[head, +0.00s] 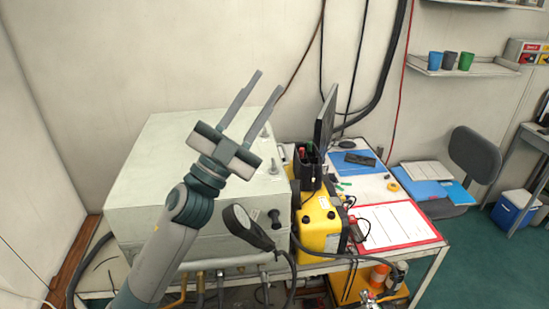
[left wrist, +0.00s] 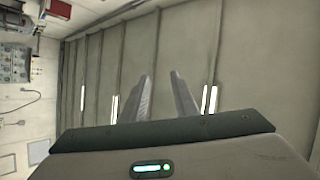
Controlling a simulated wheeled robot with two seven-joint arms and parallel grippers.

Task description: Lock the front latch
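A large pale metal box (head: 150,160), which looks like the air panel's housing, sits on the left part of the bench. Small metal fittings (head: 272,167) stand on its top near the right edge, and a dark knob (head: 275,217) projects near its front right corner. I cannot tell which part is the front latch. My left gripper (head: 270,80) is raised above the box, its two fingers apart and empty. My arm hides part of the box. In the left wrist view the open fingers (left wrist: 160,75) point toward a bare ribbed surface. My right gripper is not in view.
A red-edged sheet (head: 398,226) lies on the bench. Pipes run under the box. Open air surrounds the gripper.

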